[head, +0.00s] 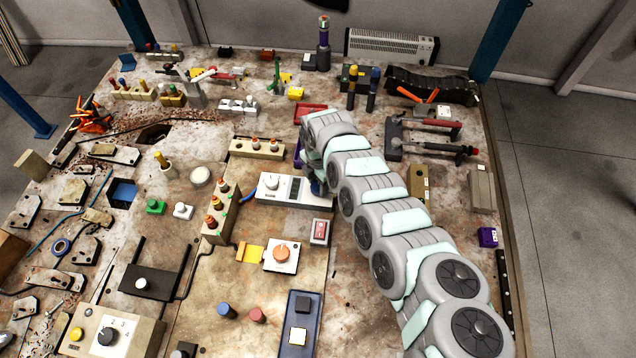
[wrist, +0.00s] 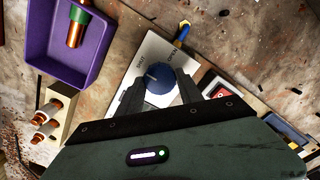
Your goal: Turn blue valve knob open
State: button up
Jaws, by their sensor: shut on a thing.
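The blue valve knob (wrist: 160,80) sits on a pale plate (wrist: 142,68) with small printed labels, in the wrist view. A light mark on the knob lies toward its upper left. My gripper (wrist: 160,88) is shut on the knob, one finger on each side of it. In the head view, my gripper (head: 318,186) is at the right end of the white panel (head: 296,203), and my arm and wrist hide the blue knob there.
A purple tray (wrist: 91,62) holding a green and copper cylinder (wrist: 77,28) lies left of the plate. A block with copper pegs (wrist: 58,125) stands near my gripper's left side. A red switch (wrist: 218,90) is close on the right. A blue-and-yellow piece (wrist: 182,34) lies beyond the plate.

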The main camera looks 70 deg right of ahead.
jog(key=shift+r+m+p, duration=0.1)
jog(key=shift+m+p, duration=0.3)
jog(key=shift+p, duration=0.15)
jog(key=m+p, duration=0.2)
jog(key=shift+r+m+p, duration=0.15)
jog(key=shift+m+p, duration=0.15)
jog(key=shift+p, duration=0.1)
jog(key=m+p, duration=0.2)
jog(key=m, duration=0.2)
jog(key=shift+m, duration=0.3)
jog(key=shift+f+m+p, duration=0.15)
jog(key=shift+m+p, duration=0.1)
jog(key=shift+m, duration=0.6)
jog(key=shift+f+m+p, duration=0.15)
jog(key=shift+m+p, duration=0.05)
jog(key=shift+m, duration=1.55)
jog(key=shift+m+b, duration=0.35)
jog(key=shift+m, duration=2.05)
